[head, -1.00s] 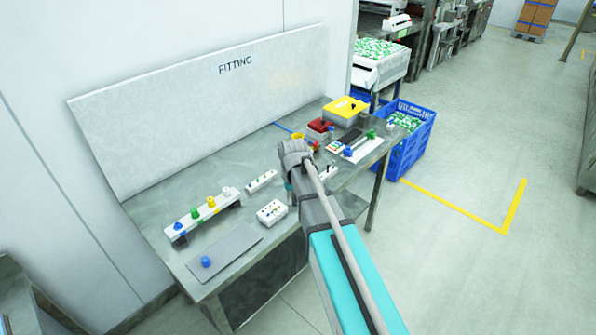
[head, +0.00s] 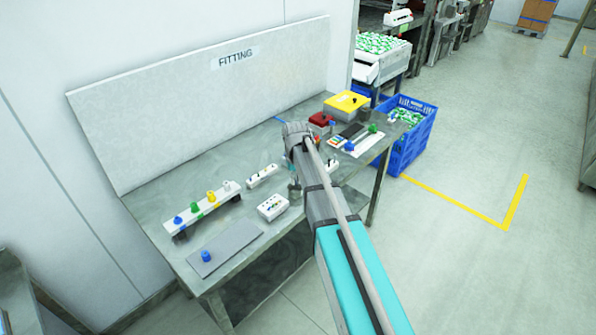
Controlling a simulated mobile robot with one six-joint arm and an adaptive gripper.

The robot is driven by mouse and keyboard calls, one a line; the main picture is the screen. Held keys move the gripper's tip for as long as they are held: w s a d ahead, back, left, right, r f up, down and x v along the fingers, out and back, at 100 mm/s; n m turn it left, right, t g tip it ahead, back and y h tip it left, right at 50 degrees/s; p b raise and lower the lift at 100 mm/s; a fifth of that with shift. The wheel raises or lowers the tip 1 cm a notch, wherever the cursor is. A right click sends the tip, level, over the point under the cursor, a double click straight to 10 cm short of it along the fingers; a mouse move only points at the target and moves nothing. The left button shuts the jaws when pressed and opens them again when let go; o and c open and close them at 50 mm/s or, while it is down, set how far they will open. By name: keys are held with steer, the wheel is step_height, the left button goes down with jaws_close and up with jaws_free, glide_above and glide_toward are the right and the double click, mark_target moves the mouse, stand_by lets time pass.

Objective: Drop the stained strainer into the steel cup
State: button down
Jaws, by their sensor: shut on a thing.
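My gripper (head: 293,189) hangs below my wrist over the middle of the steel bench, partly hidden by my arm. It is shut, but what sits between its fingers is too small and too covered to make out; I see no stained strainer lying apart. A small dull brown-grey cylinder (head: 364,115) stands at the bench's right end beside the yellow box, and it may be the steel cup. My gripper is well to the left of it.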

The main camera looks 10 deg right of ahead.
steer(key=w+d+f, duration=0.1)
steer(key=w+d, duration=0.1)
steer(key=w, duration=0.4)
steer(key=shift+w+d+b, duration=0.3)
steer(key=shift+w+b, duration=0.05)
steer(key=shift+b, duration=0.1)
steer(key=shift+f, duration=0.3)
steer(key=shift+s+f+b, duration=0.1)
steer(key=shift+f+b, duration=2.7)
steer(key=shift+b, duration=0.2)
steer(key=c, duration=0.7)
jaws_free()
